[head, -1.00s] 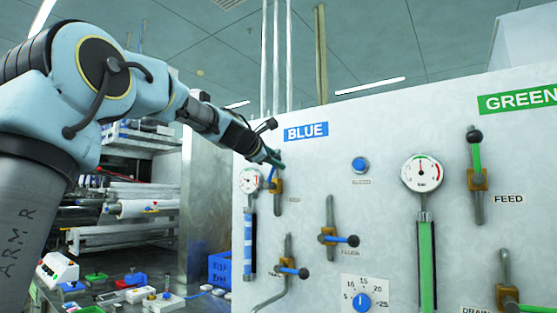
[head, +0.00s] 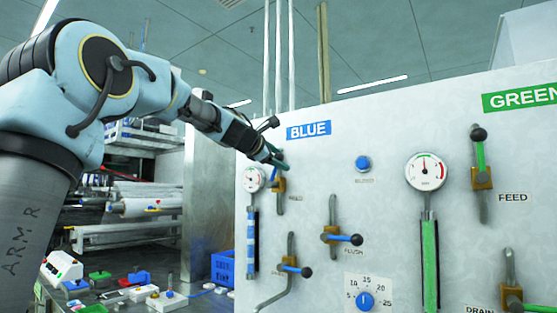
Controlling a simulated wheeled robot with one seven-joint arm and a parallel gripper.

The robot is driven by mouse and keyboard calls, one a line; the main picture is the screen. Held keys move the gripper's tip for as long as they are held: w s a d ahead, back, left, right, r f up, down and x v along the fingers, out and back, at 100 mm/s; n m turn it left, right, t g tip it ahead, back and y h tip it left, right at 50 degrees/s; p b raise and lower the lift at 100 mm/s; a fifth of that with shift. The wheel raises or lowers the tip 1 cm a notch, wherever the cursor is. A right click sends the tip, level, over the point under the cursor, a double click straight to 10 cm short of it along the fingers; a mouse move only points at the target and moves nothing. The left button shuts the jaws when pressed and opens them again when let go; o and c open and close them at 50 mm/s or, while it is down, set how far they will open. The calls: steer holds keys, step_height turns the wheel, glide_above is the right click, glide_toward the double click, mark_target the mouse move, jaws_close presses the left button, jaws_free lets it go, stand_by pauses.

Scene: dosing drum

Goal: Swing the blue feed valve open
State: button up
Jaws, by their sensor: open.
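The blue feed valve (head: 280,190) is on the white panel below the BLUE sign (head: 308,131), beside a small round gauge (head: 254,180). Its brass body shows, and a FEED label sits at its right. My gripper (head: 274,160) is open at the top of this valve, over its handle area. The gripper's wrist hides most of the handle, so I cannot tell the handle's exact angle or whether the fingers touch it.
Below are the blue flush valve (head: 342,238) and another blue-handled valve (head: 291,265), both with handles sticking out rightward. A blue button (head: 362,163), a dial (head: 365,299) and the green feed valve (head: 481,175) are further right. A cluttered bench (head: 130,290) lies at lower left.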

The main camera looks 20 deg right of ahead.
steer(key=b+v, duration=0.5)
steer(key=v, duration=0.5)
steer(key=shift+s+a, duration=0.2)
steer(key=shift+a, duration=0.15)
steer(key=shift+r, duration=0.1)
